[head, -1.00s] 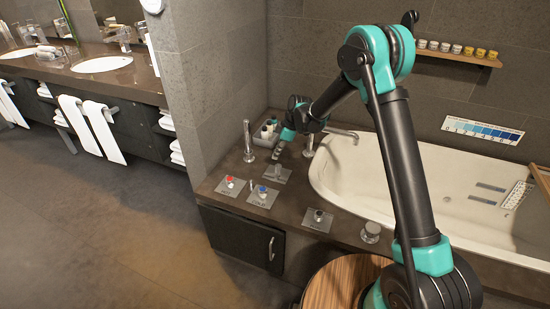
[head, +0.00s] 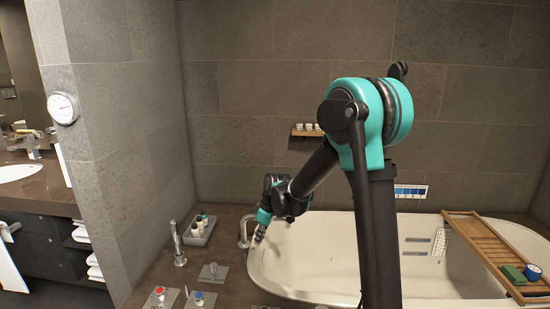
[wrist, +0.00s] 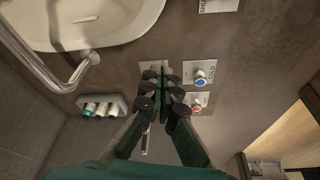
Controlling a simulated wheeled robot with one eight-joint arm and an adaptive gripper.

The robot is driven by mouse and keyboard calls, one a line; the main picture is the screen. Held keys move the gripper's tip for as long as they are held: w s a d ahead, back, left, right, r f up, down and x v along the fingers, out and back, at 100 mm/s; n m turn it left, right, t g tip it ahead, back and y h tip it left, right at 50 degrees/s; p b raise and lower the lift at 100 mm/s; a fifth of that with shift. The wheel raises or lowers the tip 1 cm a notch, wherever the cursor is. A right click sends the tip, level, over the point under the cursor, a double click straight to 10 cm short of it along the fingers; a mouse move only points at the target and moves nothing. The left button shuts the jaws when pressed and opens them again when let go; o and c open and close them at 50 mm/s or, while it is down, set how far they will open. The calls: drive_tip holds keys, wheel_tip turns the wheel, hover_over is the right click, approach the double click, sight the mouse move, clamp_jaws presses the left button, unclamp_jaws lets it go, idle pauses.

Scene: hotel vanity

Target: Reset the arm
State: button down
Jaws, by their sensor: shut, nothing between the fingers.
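My arm, teal and black, reaches from the lower right of the head view up and then down to the left. My gripper (head: 257,238) is at its end, over the tub's left rim beside the spout. In the wrist view my gripper (wrist: 162,76) shows its dark green fingers brought together, with nothing held. Below them is the dark stone deck (wrist: 235,125), with a plate partly hidden behind the fingertips.
A blue knob (wrist: 200,79) and a red knob (wrist: 197,108) sit right of the fingers. A bottle tray (head: 199,230), a metal post (head: 177,247) and the spout (head: 243,231) stand near the gripper. A wooden rack (head: 485,247) spans the white bathtub (head: 320,262).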

drive_tip(key=s+d+m+t+h, duration=0.2)
drive_tip(key=s+d+m, duration=1.1)
drive_tip(key=s+d, duration=1)
drive_tip(key=shift+d+t+h, duration=0.4)
drive_tip(key=shift+d+h, duration=0.2)
drive_tip(key=shift+d, duration=0.45)
